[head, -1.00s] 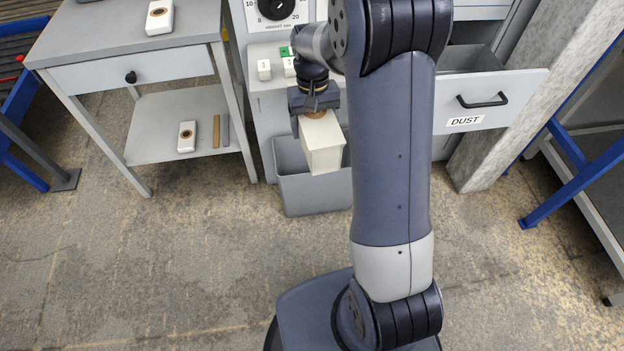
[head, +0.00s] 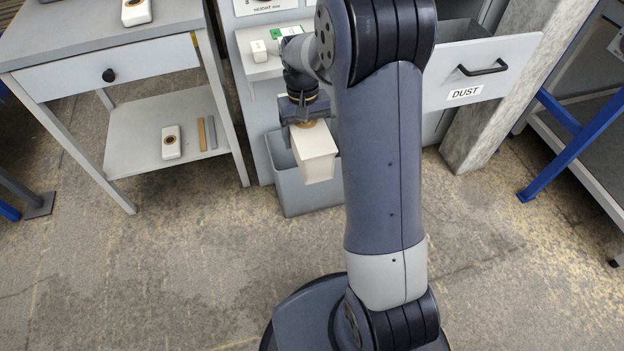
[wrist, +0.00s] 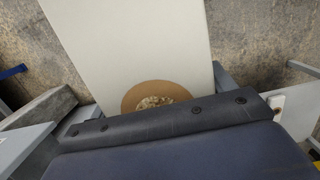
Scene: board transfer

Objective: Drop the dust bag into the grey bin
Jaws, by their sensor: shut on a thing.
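The dust bag (head: 316,155) is a white box-shaped bag with a brown collar at its top end. My gripper (head: 302,124) is shut on it at the collar end and holds it up, tilted, with the body pointing toward the camera. The grey bin (head: 305,198) stands on the floor; in the head view the bag overlaps its opening, and I cannot tell whether the bag is directly above it. In the wrist view the bag (wrist: 130,45) shows with its brown collar and dusty hole (wrist: 152,101).
An open drawer (head: 482,72) labelled DUST sticks out at the right of the machine. A grey table (head: 118,75) with a lower shelf (head: 140,145) stands at left. A blue frame (head: 575,140) is at far right. The floor in front is clear.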

